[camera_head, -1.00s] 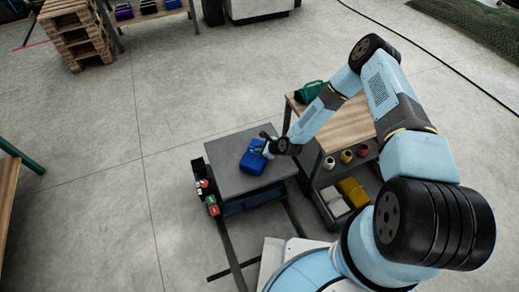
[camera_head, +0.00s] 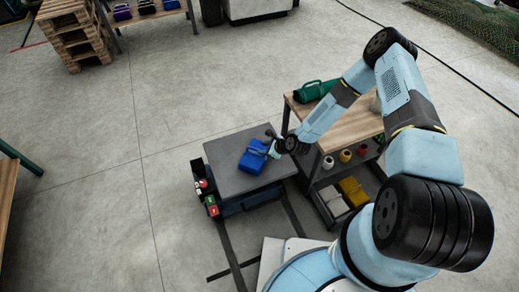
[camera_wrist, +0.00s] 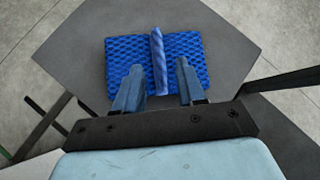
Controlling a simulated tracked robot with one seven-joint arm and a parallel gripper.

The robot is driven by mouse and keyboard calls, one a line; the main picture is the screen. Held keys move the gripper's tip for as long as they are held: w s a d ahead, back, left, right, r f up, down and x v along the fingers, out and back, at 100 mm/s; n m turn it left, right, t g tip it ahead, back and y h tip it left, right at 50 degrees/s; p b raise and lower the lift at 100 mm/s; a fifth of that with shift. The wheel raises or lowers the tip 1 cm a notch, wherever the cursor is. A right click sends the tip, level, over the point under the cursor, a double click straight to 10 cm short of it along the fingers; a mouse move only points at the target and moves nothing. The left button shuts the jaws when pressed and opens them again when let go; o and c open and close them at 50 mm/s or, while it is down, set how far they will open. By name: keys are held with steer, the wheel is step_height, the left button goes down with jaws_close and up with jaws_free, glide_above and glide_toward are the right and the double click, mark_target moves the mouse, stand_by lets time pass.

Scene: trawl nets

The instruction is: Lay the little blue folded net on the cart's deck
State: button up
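The little blue folded net (camera_head: 252,161) lies on the grey deck of the cart (camera_head: 228,183), near the deck's right side. In the wrist view the net (camera_wrist: 189,49) is a flat meshed bundle with a twisted blue rope band across its middle. My gripper (camera_wrist: 158,67) is open. Its two blue fingers stand apart on either side of the band, with a gap to it on both sides. In the head view my gripper (camera_head: 270,148) is at the net's right edge. The bare deck (camera_wrist: 232,42) shows around the net in the wrist view.
A wooden-topped workbench (camera_head: 349,125) stands right of the cart, bearing a green item (camera_head: 315,91). Its shelves hold several spools (camera_head: 345,155) and yellow and white bundles (camera_head: 352,191). Small coloured items (camera_head: 207,196) line the cart's left side. Open floor lies left.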

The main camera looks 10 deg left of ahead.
steer(key=v, duration=0.7)
steer(key=shift+r, duration=0.2)
steer(key=w+d+r+n+h, duration=0.2)
steer(key=d+r+n, duration=0.3)
steer(key=r, duration=0.7)
steer(key=w+d+r+n+h, duration=0.3)
steer(key=d+r, duration=0.5)
steer(key=r, duration=0.4)
steer(key=w+d+r+n+h, duration=0.2)
steer(key=d+r+n, duration=0.3)
steer(key=r, duration=0.7)
steer(key=s+d+r+n+h, duration=0.1)
steer(key=s+d+r, duration=0.1)
steer(key=s+r, duration=0.35)
steer(key=s+d+r+n+t, duration=0.1)
steer(key=s+d+r, duration=0.15)
steer(key=r, duration=0.55)
steer(key=s+d+r+n+h, duration=0.1)
steer(key=s+d+r, duration=0.2)
steer(key=r, duration=0.4)
steer(key=s+r+n, duration=0.1)
steer(key=s+r, duration=0.3)
steer(key=s, duration=0.5)
steer(key=s+d+r+n, duration=0.1)
steer(key=s+r+n, duration=0.1)
steer(key=s+r, duration=0.3)
steer(key=s, duration=0.4)
steer(key=shift+s+d+r+n+t, duration=0.2)
steer(key=shift+d+n+t, duration=0.05)
steer(key=shift+n+t, duration=0.05)
